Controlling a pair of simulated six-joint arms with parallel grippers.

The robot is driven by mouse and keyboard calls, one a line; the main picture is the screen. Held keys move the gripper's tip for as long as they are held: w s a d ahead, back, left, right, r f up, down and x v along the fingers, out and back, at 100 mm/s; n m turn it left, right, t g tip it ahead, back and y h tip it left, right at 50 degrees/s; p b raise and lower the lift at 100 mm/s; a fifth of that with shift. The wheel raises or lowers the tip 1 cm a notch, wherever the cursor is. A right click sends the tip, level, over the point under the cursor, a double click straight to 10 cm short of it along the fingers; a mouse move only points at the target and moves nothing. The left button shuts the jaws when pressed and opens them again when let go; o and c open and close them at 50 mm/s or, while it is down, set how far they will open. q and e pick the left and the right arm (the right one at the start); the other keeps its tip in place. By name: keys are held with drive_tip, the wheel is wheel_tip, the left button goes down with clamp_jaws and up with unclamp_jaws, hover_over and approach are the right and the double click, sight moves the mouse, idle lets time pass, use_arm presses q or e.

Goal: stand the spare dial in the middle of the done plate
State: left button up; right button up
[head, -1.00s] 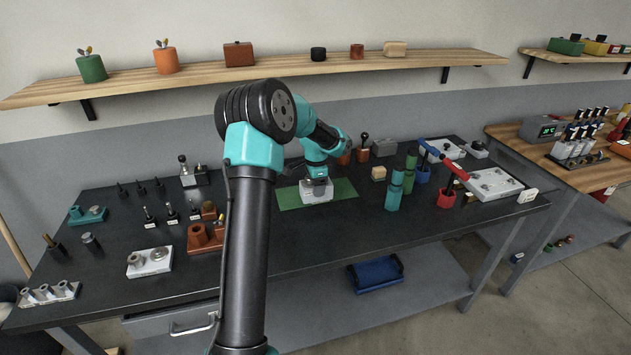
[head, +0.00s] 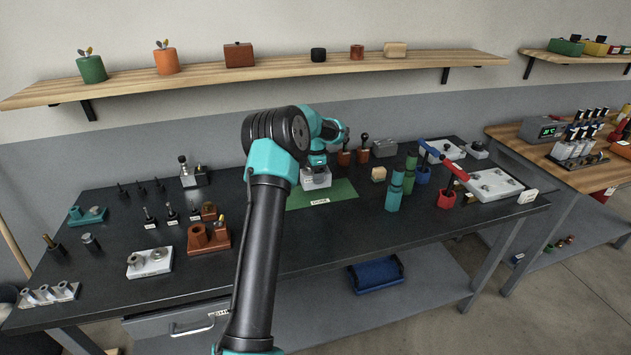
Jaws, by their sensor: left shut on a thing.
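The done plate is a flat green mat (head: 338,192) on the dark bench, with a white label at its front edge. My left gripper (head: 316,183) points down at the plate's back left part, its pale grey body covering that corner. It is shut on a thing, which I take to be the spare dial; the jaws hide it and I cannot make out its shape. I cannot tell how high the gripper is above the plate. The middle and right of the plate look bare. My right gripper is not in view.
Right of the plate stand a tan block (head: 378,174) and teal-green cylinders (head: 395,190). Two brown pots with black-knobbed handles (head: 363,155) and a grey block (head: 384,148) stand behind it. An orange-brown holder (head: 208,238) stands to the left. The bench in front is clear.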

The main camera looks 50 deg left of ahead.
use_arm(q)
drive_tip(key=shift+w+a, duration=0.1)
drive_tip(key=shift+a+f, duration=0.1)
drive_tip(key=shift+f, duration=1.6)
drive_tip(key=shift+f, duration=0.2)
drive_tip(key=o, duration=1.2)
drive_tip(key=shift+o, duration=0.2)
wheel_tip(320, 180, up, 12)
drive_tip(key=shift+r, duration=0.15)
